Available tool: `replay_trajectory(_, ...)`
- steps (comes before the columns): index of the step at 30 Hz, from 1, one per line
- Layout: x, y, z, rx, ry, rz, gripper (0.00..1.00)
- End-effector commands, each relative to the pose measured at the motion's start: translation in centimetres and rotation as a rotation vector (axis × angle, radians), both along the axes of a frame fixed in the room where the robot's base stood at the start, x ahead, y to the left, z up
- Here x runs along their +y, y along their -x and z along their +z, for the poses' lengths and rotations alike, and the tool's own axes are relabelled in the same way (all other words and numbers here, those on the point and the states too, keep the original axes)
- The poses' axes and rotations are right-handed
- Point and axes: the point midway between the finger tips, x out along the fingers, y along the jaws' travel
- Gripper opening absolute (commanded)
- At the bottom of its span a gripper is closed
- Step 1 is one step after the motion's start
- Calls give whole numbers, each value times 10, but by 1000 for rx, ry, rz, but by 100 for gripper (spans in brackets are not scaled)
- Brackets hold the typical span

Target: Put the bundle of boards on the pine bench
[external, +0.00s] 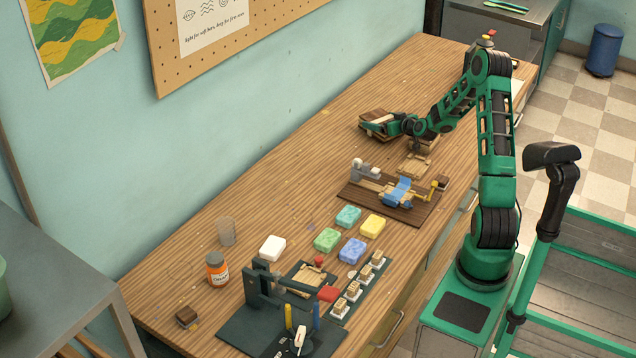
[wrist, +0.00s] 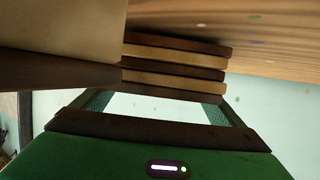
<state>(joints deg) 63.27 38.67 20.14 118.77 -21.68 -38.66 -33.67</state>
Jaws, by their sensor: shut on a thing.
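The bundle of boards (external: 374,115) is a small stack with dark brown and tan layers, at the far part of the bench in the external view. In the wrist view the stack (wrist: 175,65) shows alternating dark and light edges. My green gripper (external: 380,126) is shut on it, partly hiding it. The pine bench (external: 300,165) is the long striped wooden top along the wall. The bundle is over this top; I cannot tell whether it touches it. A large tan and brown shape (wrist: 60,35) fills the upper left of the wrist view.
A wooden piece (external: 414,165) lies near my forearm. A brown board with a clamp and blue cloth (external: 396,190), several coloured soaps (external: 348,215), an orange jar (external: 217,270) and a dark cutting rig (external: 285,310) stand nearer. Bench beyond my gripper is clear.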

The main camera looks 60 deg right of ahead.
Motion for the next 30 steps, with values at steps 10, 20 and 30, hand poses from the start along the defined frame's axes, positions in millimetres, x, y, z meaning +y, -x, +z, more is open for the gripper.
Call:
replay_trajectory(10, 0, -1, -5, -2, 2, 0, 51)
replay_trajectory(20, 0, 0, -7, -1, 1, 0, 100)
replay_trajectory(30, 15, 33, 8, 1, 1, -2, 100)
